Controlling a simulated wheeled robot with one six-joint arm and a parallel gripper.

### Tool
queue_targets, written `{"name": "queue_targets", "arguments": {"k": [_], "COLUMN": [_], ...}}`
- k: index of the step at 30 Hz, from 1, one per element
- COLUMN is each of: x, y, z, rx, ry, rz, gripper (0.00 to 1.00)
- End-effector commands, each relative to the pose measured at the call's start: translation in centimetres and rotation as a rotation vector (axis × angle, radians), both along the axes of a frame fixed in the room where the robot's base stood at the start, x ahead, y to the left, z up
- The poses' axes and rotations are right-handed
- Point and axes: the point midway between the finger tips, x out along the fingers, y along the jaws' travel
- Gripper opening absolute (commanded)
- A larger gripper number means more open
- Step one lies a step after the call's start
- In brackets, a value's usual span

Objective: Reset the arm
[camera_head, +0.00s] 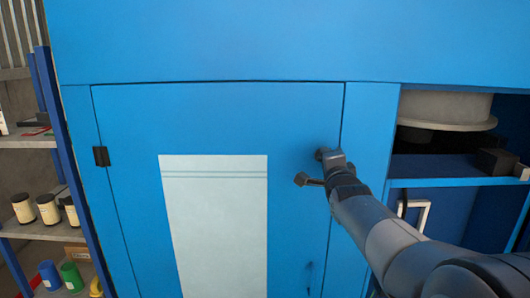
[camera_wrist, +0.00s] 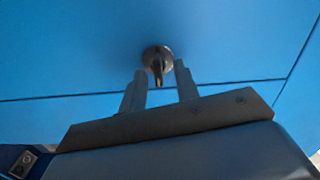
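My gripper (camera_head: 318,168) is at the end of my arm, near the right edge of a blue cabinet door (camera_head: 130,190). The wrist view shows my gripper (camera_wrist: 159,68) open, with its two fingers apart. A dark round knob with a short lever (camera_wrist: 157,54) is on the blue surface just beyond the fingertips, roughly centred between them. I cannot tell whether the fingers touch it. In the head view my gripper and the knob overlap and are hard to separate. The door looks flush with its frame.
A pale panel (camera_head: 215,220) is on the door, and a black hinge (camera_head: 101,156) is at its left. A shelf rack (camera_head: 45,225) with cans and cups stands left. An open blue compartment (camera_head: 450,165) with a white round object (camera_head: 445,108) is right.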

Motion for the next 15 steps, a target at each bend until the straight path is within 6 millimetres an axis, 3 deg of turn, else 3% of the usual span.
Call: {"name": "queue_targets", "arguments": {"k": [15], "x": [0.0], "y": [0.09], "z": [0.38], "rx": [-0.404], "ry": [0.003], "rz": [0.0], "gripper": [0.3]}}
